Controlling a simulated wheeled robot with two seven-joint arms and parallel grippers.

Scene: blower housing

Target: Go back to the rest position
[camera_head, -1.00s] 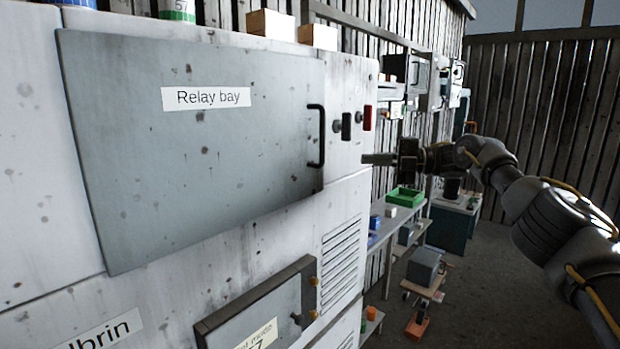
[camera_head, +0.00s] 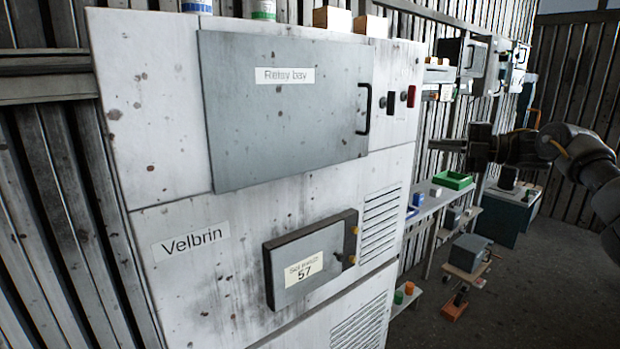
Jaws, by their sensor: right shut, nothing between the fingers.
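My right gripper (camera_head: 462,146) is at the right of the head view, on the arm coming in from the right edge. It is shut and empty, pointing left in free air. It appears right of the cabinet and apart from the "Relay bay" door handle (camera_head: 365,109). The Relay bay door (camera_head: 285,120) is a grey panel that looks closed on the white cabinet (camera_head: 150,110). My left gripper is not in this view.
A small grey box (camera_head: 312,262) labelled 57 sticks out from the cabinet front. Behind my right arm are a shelf (camera_head: 432,203) with a green tray (camera_head: 453,180) and a dark cabinet (camera_head: 505,215). Open floor (camera_head: 520,300) lies at the lower right.

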